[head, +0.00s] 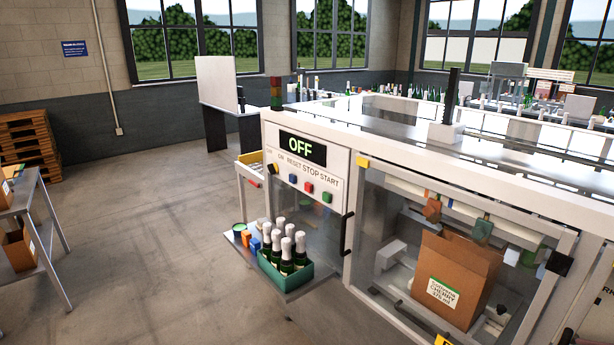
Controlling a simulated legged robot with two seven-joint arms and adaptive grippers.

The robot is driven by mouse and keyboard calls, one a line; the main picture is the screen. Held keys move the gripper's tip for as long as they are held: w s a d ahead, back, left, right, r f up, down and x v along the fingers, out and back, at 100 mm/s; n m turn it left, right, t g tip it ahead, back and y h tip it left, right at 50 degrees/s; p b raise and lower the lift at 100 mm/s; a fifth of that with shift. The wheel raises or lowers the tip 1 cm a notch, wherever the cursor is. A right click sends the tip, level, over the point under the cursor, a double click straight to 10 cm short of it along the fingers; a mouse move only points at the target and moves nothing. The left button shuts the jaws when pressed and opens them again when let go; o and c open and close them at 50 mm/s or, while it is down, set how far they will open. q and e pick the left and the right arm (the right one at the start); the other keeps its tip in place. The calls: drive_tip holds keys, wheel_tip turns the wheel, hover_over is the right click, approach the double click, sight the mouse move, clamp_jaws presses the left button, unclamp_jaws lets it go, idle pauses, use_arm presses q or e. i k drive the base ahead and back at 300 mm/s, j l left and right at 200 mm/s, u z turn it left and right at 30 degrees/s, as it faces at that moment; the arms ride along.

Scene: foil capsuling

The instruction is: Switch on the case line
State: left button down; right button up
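The case line's white control panel (304,172) is on the near-left face of the machine. Its dark display (302,149) reads OFF in green letters. Below it are the labels ON, RESET, STOP and START. A small switch (275,168) sits at the left under ON; its position is too small to tell. To its right are a blue button (292,179), a red button (308,187) and a green button (326,197). Neither of my grippers is in view.
A shelf below the panel holds a green crate (291,279) of foil-topped bottles and small coloured items. A cardboard case (456,277) stands behind the clear guard. A table (40,225) stands at the left. The floor (150,240) between is clear.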

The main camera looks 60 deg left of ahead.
sight(274, 168)
drive_tip(key=u, duration=2.1)
drive_tip(key=i+j, duration=0.2)
drive_tip(key=i, duration=0.25)
drive_tip(key=i+j+z, duration=0.1)
drive_tip(key=i, duration=0.35)
drive_tip(key=i+j+z, duration=0.1)
drive_tip(key=i+j, duration=0.55)
drive_tip(key=i, duration=0.25)
